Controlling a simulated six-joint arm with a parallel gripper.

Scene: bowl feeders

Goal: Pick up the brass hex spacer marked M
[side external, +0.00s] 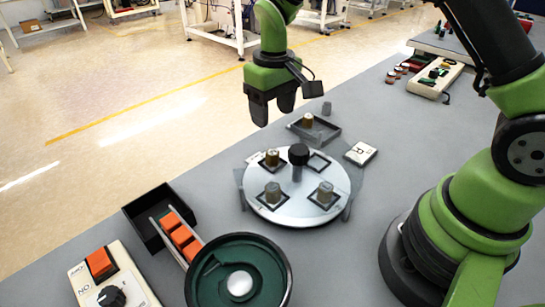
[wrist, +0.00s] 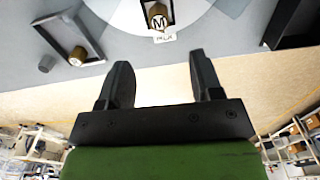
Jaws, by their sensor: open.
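The brass hex spacer marked M (wrist: 158,17) stands upright on the pale round disc (wrist: 118,14), near its rim, at the top of the wrist view. In the side view, a brass spacer (side external: 272,157) at the disc's back left appears to be the same one; its letter is too small to read there. My gripper (side external: 273,112) is open and empty, above and behind the disc. In the wrist view my gripper (wrist: 160,70) has its fingers apart, with the M spacer ahead of the gap. No finger touches a spacer.
The disc also bears grey-brown spacers (side external: 272,192) (side external: 325,193) and a black centre knob (side external: 299,154). Behind it, a shallow tray (side external: 328,133) holds another brass spacer (side external: 308,121); a grey piece (side external: 326,108) stands beyond. A black bin (side external: 150,232) and green bowl (side external: 214,285) are front left.

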